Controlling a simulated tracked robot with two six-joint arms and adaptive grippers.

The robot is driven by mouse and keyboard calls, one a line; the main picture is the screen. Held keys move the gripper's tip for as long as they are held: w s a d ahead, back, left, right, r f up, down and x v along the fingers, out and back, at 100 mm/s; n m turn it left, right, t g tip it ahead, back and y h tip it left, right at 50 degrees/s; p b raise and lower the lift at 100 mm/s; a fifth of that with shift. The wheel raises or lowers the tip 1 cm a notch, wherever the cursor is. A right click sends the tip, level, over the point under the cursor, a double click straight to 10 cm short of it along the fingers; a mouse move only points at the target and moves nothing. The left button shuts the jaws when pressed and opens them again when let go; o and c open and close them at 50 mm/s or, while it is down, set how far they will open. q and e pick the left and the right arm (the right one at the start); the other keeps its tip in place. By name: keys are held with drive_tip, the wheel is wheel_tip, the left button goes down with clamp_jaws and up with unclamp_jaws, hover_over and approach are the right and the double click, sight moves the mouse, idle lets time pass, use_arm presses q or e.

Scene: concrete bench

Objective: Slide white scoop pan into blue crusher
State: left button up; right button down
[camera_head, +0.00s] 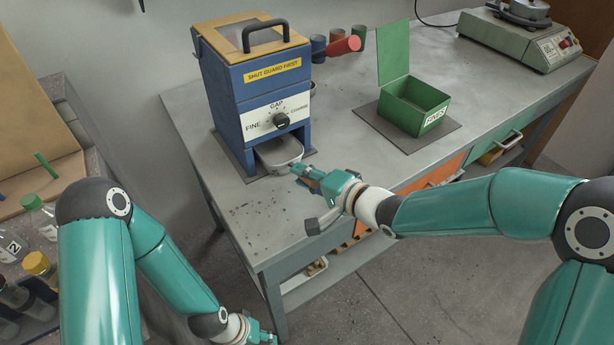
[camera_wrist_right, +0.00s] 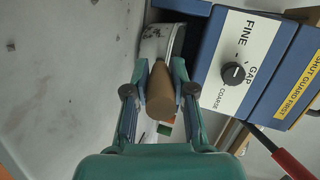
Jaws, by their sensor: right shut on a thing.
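The blue crusher (camera_head: 225,82) stands on the bench with a wooden lid, a black handle and a front dial; its blue front also shows in the right wrist view (camera_wrist_right: 208,62). The white scoop pan (camera_head: 279,153) sits at the opening under the dial, its front part sticking out and its back hidden inside. In the right wrist view the pan (camera_wrist_right: 158,42) lies beyond the fingers. My right gripper (camera_head: 298,171) is shut on the pan's brown handle (camera_wrist_right: 160,92). My left gripper (camera_head: 268,337) is low at the bottom edge, away from the bench, its fingers partly cut off.
An open green box (camera_head: 412,105) stands on a dark mat right of the crusher. A red crank grip (camera_head: 343,46) sticks out from the crusher's right side. A grey-green device (camera_head: 520,38) is far right. Bottles (camera_head: 40,215) stand on a left shelf. The bench's front left is clear except specks.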

drive_tip(key=c, duration=0.9)
unclamp_jaws()
drive_tip(key=shift+f, duration=0.1)
drive_tip(key=v, duration=1.2)
